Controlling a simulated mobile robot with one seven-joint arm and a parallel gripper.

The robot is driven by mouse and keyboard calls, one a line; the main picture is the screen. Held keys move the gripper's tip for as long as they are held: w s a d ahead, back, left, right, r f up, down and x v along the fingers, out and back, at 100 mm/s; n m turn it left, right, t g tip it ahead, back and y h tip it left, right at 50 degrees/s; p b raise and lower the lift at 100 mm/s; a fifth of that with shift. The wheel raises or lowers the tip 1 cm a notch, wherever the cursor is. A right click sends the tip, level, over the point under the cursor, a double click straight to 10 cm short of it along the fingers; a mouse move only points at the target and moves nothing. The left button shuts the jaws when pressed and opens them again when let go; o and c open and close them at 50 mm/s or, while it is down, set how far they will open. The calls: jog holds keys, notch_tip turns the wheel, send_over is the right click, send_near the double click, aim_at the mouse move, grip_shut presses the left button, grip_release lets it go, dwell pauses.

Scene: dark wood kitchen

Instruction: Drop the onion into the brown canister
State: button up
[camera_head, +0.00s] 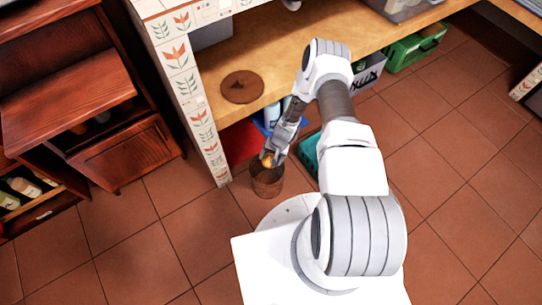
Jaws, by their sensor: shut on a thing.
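The onion (267,160) is a small orange-yellow thing held at the tip of my gripper (269,156). My gripper points down and is shut on the onion. The brown canister (267,182) stands open on the tiled floor in front of the shelf. The onion shows over the canister's far rim area, at or just above its mouth; I cannot tell the exact height. The gripper covers part of the onion, and the canister's inside is mostly hidden.
A round brown lid or board (242,87) lies on the wooden counter (270,60). A tiled pillar (186,95) stands left of the canister. A teal bin (310,152) and a green crate (416,46) are on the right. Wooden cabinets (125,155) stand at left. Floor in front is clear.

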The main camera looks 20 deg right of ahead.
jog(key=shift+d+b+x, duration=0.15)
jog(key=shift+b+x, duration=0.25)
jog(key=shift+x, duration=0.35)
jog(key=shift+d+b+x, duration=0.1)
jog(key=shift+b+x, duration=0.25)
jog(key=shift+x, duration=0.35)
jog(key=shift+s+f, duration=0.1)
jog(key=shift+s, duration=0.05)
jog(key=o, duration=1.3)
jog(key=p+v, duration=0.7)
jog(key=v, duration=1)
jog(key=shift+r, duration=0.25)
jog(key=shift+d, duration=0.15)
